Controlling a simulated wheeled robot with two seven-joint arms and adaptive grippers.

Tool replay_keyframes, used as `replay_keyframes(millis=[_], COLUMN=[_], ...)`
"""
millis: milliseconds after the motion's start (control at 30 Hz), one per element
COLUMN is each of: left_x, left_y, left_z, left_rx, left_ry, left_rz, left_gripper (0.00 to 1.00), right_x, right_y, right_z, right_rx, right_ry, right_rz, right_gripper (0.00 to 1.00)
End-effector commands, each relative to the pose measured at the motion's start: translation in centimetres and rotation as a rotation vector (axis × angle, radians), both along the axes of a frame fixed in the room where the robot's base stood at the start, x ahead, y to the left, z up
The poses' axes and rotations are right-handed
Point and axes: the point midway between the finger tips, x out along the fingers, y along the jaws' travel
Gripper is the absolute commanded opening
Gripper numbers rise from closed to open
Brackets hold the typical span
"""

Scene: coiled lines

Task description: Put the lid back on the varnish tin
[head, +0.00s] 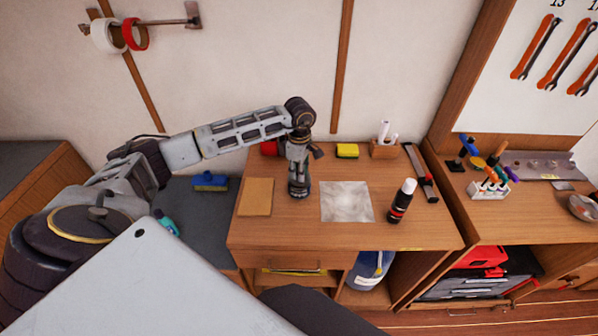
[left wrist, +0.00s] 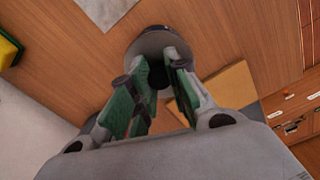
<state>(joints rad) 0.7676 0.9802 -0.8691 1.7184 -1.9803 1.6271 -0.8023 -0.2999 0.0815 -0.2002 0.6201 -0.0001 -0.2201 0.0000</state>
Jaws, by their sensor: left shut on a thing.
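My left gripper (head: 298,192) points down, low over the wooden desk (head: 285,232), between a tan sheet and a pale square sheet. In the left wrist view, its green-padded fingers (left wrist: 155,85) are shut on the dark middle part of a round grey disc, which looks like the lid (left wrist: 146,43). Whether the disc touches the desk I cannot tell. A red thing (head: 268,148) stands at the back of the desk, partly hidden by my left arm; it may be the varnish tin, but no opening or label shows. My right gripper is not in view.
On the desk are the tan sheet (head: 256,197), the pale sheet (head: 346,202), a black bottle with a white cap (head: 402,201), a yellow sponge (head: 347,151) and a long dark tool (head: 421,173). A blue brush (head: 210,181) lies left of the desk.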

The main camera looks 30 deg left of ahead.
Motion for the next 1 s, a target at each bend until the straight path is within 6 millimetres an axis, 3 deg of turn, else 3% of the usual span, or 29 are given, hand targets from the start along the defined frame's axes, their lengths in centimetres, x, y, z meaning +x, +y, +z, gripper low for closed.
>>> replay_keyframes(millis=[733,767,933,1000], left_x=[0.0,0.0,0.0,0.0], left_y=[-0.01,0.0,-0.01,-0.01], left_z=[-0.04,-0.04,-0.04,-0.04], left_rx=[0.0,0.0,0.0,0.0], left_ry=[0.0,0.0,0.0,0.0], left_rz=[0.0,0.0,0.0,0.0], left_gripper=[0.0,0.22,0.43,0.43], right_x=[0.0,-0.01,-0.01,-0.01], right_y=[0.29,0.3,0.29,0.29], right_z=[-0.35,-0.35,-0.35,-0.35], right_rx=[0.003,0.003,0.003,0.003], right_ry=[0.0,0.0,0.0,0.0], right_rz=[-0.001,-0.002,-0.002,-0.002], right_gripper=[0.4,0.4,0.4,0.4])
